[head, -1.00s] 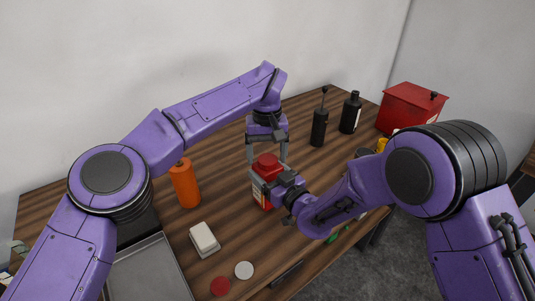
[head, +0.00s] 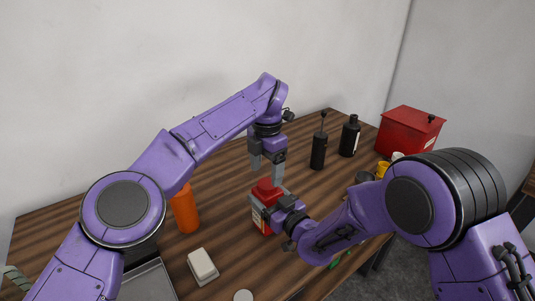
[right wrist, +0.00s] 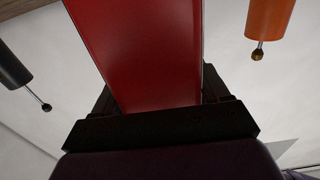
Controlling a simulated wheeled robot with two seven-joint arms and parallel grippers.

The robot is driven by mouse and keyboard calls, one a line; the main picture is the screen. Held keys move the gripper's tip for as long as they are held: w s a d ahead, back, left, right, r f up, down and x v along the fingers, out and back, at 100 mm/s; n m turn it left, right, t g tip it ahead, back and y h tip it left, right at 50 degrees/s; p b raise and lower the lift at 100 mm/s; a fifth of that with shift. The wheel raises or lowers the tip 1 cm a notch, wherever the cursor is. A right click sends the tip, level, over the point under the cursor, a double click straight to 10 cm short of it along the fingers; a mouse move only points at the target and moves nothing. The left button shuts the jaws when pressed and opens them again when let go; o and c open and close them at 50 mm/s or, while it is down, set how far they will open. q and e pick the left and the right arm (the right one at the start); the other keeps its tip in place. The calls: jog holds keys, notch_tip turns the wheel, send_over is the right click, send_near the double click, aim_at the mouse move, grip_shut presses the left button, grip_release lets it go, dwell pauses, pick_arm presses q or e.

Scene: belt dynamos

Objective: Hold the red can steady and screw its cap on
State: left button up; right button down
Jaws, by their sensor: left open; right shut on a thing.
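The red can (head: 258,218), with a pale label on its side, stands upright on the table in the head view. My right gripper (head: 272,212) is shut on it from the right side. In the right wrist view the can's red face (right wrist: 140,50) fills the space between the dark jaws. A red cap (head: 265,188) sits on top of the can; how tightly cannot be told. My left gripper (head: 266,172) points down just above the cap, with its grey fingers open and apart. Whether a finger touches the cap is unclear.
An orange bottle (head: 185,209) stands left of the can. A white block (head: 202,264) and a white disc (head: 243,296) lie in front. Black bottles (head: 318,152) and a red box (head: 409,131) stand behind right. A metal tray (head: 148,284) is at lower left.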

aim_at(267, 183)
pick_arm(q)
jog(key=n, duration=0.3)
jog(key=r+n, duration=0.1)
jog(key=n, duration=0.6)
jog(key=shift+r+n, duration=0.25)
jog(key=shift+n, duration=0.05)
jog(key=n, duration=0.3)
jog(key=r+n, duration=0.1)
jog(key=n, duration=0.2)
jog(key=shift+n, duration=0.3)
jog(key=n, duration=0.3)
jog(key=r+n, duration=0.1)
jog(key=n, duration=0.2)
jog(key=shift+s+d+n, duration=0.1)
jog(key=shift+n, duration=0.2)
jog(key=n, duration=0.3)
jog(key=r+n, duration=0.1)
jog(key=n, duration=0.3)
jog(key=shift+s, duration=0.1)
jog(key=shift+f, duration=4)
